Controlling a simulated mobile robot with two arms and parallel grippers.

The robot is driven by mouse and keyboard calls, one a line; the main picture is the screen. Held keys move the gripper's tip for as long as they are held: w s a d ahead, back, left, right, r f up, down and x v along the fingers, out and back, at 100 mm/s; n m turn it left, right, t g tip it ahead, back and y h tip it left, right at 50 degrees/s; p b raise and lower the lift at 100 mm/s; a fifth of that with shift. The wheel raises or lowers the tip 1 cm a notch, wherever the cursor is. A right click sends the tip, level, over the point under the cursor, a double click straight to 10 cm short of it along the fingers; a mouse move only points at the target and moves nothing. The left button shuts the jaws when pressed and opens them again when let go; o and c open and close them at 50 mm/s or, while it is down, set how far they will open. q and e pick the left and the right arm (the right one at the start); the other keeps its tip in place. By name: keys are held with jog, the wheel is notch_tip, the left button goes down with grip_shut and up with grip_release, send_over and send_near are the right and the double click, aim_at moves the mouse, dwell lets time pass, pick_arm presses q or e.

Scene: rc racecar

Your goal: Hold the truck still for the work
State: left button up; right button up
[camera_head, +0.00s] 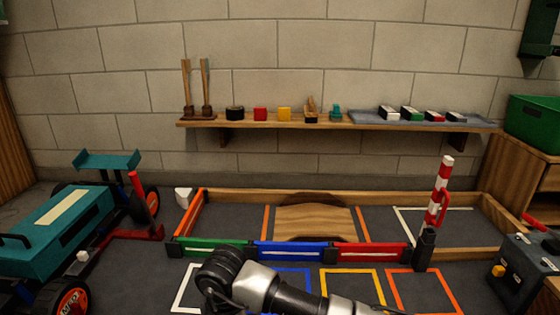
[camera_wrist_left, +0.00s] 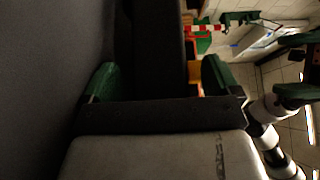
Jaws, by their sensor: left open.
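The truck (camera_head: 55,230) stands at the left of the head view, partly cut off by the frame edge. It has a teal body with a cream stripe, a teal rear wing (camera_head: 107,160) and black wheels with orange hubs. A red bar with an upright post (camera_head: 143,200) is beside it. My left gripper (camera_wrist_left: 155,78) shows in the left wrist view with its green-sided fingers apart. I cannot make out the truck between them. In the head view, a black and silver arm link of mine crosses the bottom middle; no gripper shows there.
A low wooden-framed floor course (camera_head: 395,198) with a wooden ramp (camera_head: 315,218) fills the middle. A red-and-white striped post (camera_head: 440,190) stands at its right. A wall shelf (camera_head: 300,123) holds small items. A dark box (camera_head: 525,275) and green bin (camera_head: 533,122) are at the right.

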pick_arm(q)
jog(key=shift+s, duration=0.1)
jog(key=v, duration=1.2)
